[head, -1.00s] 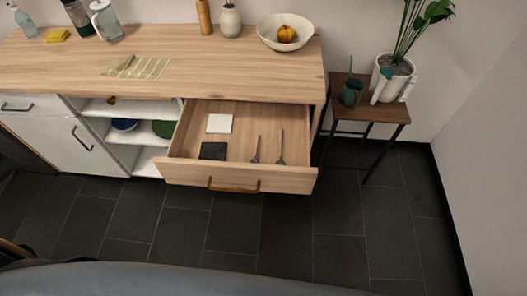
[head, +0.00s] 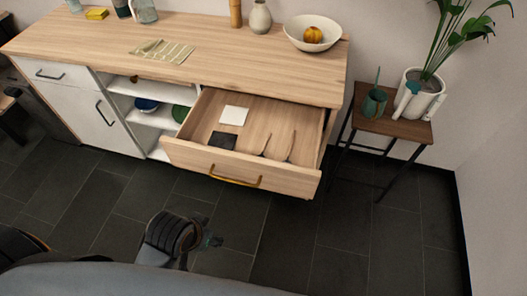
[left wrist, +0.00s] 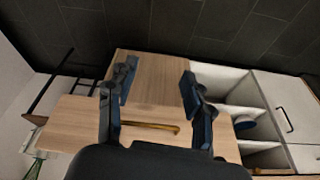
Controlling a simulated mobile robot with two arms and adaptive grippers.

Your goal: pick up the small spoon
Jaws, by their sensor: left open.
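Two slim utensils lie side by side in the open wooden drawer (head: 200,157) in the head view, a left one (head: 267,144) and a right one (head: 291,148). They are too small to tell which is the small spoon. My left gripper (head: 208,241) is in front of and below the drawer, over the dark floor, apart from everything. In the left wrist view it (left wrist: 158,88) is open and empty, with the drawer's wooden front and brass handle (left wrist: 152,127) beyond its fingers. The utensils do not show there. My right gripper is not in view.
A white square (head: 234,115) and a black square (head: 222,140) lie in the drawer's left part. The counter (head: 205,50) overhangs the drawer's back. A side table (head: 398,126) with a green cup (head: 374,103) and a potted plant stands right. The floor in front is clear.

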